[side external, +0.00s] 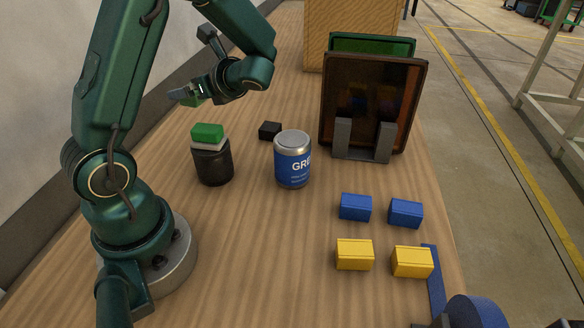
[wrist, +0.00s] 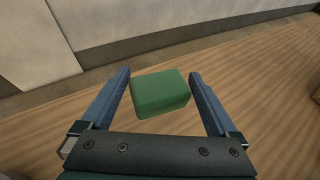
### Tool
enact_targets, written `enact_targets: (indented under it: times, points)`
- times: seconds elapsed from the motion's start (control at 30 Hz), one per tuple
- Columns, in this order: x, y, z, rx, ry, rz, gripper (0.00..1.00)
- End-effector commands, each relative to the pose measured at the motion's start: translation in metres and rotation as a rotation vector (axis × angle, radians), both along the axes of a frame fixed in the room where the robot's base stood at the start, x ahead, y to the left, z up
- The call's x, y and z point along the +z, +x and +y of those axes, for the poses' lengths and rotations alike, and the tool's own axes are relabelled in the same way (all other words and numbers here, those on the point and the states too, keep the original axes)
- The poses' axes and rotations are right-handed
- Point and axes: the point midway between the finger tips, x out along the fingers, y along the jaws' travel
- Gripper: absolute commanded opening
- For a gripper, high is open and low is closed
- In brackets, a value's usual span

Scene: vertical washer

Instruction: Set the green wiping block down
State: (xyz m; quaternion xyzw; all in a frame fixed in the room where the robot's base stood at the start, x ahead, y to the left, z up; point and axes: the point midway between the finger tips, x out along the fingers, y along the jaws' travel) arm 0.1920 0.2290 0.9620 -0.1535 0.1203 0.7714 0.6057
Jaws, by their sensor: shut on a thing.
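My gripper (side external: 184,95) is raised at the upper left in the side view, over the table near the wall. It is shut on a green block (wrist: 160,93), which sits between the two fingers in the wrist view. In the side view only a small green part of it (side external: 194,100) shows under the gripper. A second green block (side external: 207,132) with a pale lower layer rests on a black cup (side external: 213,163), nearer the camera than the gripper.
A blue can (side external: 293,160) and a small black block (side external: 270,130) stand mid-table. A dark panel (side external: 368,90) stands upright in a grey holder (side external: 363,142). Blue blocks (side external: 355,207) and yellow blocks (side external: 355,254) lie at the front right. Bare wood shows around the held block.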

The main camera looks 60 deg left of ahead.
Motion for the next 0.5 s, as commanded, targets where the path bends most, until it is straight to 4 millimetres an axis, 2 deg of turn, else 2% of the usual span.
enact_targets:
  times: [0.03, 0.2, 0.33, 0.5]
  points:
    - [0.005, 0.013, -0.016, -0.080, 0.001, -0.004, 0.41]
    - [0.016, 0.042, -0.064, -0.304, 0.001, -0.002, 0.41]
    - [0.022, 0.053, -0.096, -0.438, 0.001, -0.001, 0.41]
    - [0.023, 0.058, -0.130, -0.542, 0.001, 0.002, 0.41]
